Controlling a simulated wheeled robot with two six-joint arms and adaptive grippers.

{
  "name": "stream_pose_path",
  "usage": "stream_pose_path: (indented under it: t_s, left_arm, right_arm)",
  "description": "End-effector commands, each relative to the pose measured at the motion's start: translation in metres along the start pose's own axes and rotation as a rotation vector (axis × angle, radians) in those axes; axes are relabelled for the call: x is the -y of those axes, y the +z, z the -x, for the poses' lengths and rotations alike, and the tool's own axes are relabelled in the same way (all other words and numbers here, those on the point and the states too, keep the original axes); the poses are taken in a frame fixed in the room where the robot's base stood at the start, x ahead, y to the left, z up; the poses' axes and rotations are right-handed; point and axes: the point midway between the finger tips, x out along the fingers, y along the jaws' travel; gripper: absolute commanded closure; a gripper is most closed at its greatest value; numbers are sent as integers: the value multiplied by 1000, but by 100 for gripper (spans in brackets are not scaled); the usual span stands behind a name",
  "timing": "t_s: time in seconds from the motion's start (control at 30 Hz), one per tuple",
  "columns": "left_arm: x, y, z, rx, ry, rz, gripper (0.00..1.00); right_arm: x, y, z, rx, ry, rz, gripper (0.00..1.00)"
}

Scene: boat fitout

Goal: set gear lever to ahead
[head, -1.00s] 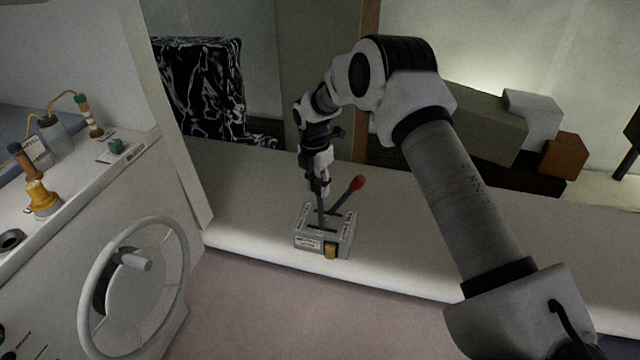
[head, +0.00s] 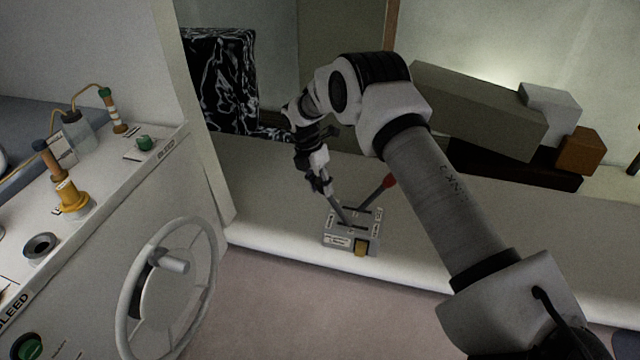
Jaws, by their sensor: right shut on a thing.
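A small grey control box (head: 336,240) sits on the pale bench with two levers rising from slots in its top. One lever, with a red knob (head: 389,181), leans up to the right. The other, a plain grey lever (head: 338,209), leans up to the left. My right gripper (head: 325,187) is shut on the top of this grey lever, hiding its end. The labels on the box are too small to read. My left gripper is not in view.
Boxes (head: 480,110) are stacked at back right. The bench around the control box is clear.

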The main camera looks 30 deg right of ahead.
Motion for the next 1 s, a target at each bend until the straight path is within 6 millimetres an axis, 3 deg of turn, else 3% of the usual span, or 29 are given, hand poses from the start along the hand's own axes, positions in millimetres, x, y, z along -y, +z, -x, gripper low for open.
stream_pose_path:
  t_s: [0.3, 0.33, 0.4, 0.77, 0.87, 1.0]
  left_arm:
    - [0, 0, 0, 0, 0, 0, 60]
    - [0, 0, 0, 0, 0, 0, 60]
    - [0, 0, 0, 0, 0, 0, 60]
    - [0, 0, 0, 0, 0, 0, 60]
    - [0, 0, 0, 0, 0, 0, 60]
    - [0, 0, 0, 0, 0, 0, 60]
  right_arm:
    - [-3, 0, 2, 3, 10, -1, 100]
    - [-3, 0, 2, 3, 10, -1, 60]
    - [-3, 0, 2, 3, 10, 0, 44]
    - [-2, 0, 8, 3, 6, 0, 44]
    - [-3, 0, 25, 4, 8, 1, 44]
    - [-4, 0, 61, 5, 9, 0, 44]
